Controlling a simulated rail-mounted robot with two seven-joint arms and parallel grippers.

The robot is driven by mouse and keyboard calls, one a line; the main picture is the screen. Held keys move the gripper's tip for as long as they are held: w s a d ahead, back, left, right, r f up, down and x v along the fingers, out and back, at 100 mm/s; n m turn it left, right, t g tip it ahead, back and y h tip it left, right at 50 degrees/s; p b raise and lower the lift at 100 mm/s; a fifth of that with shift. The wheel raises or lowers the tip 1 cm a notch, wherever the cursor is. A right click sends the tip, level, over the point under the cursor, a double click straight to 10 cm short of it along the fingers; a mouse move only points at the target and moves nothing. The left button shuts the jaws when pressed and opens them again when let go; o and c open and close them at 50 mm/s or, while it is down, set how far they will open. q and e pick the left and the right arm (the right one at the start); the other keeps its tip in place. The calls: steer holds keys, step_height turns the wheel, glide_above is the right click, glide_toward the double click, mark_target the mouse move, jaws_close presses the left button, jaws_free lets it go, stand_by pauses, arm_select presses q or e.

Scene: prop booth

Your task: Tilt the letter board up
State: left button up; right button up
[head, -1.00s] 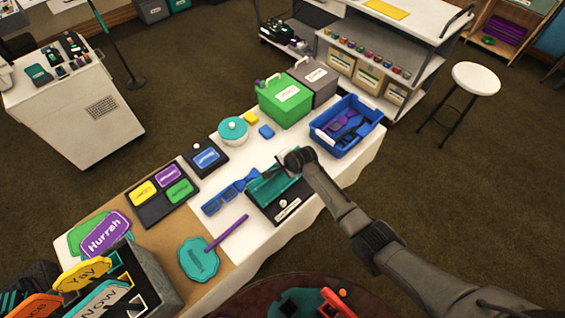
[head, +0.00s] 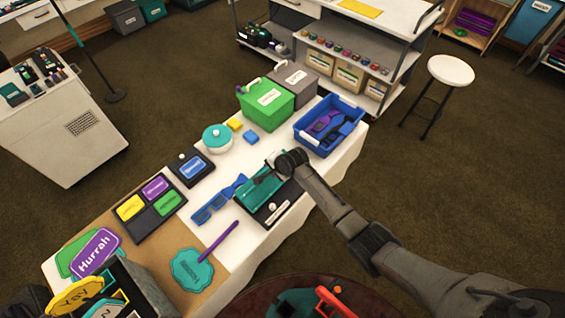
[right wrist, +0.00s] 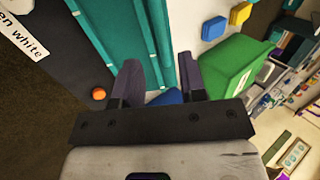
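The letter board (head: 257,193) is a teal grooved panel on a black base, on the white table; it looks low, and its exact tilt is hard to tell. The base carries a white label and a small orange knob (right wrist: 98,94). In the right wrist view the panel (right wrist: 118,40) runs up from the fingers. My right gripper (right wrist: 160,80) is at the panel's far edge, its fingers apart, one over the teal and one beyond the edge. Whether either finger touches is unclear. In the head view the gripper (head: 272,165) is partly hidden by its own wrist. My left gripper is out of view.
Blue glasses (head: 216,201) lie close left of the board. A blue bin (head: 328,126), green box (head: 266,104), teal lidded pot (head: 217,138) and small yellow and blue blocks stand behind it. A teal paddle sign (head: 191,270) lies to the front left.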

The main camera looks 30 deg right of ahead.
steer(key=p+v, duration=0.1)
steer(key=v, duration=0.9)
steer(key=shift+p, duration=0.4)
steer(key=shift+s+d+r, duration=0.1)
steer(key=shift+d, duration=0.1)
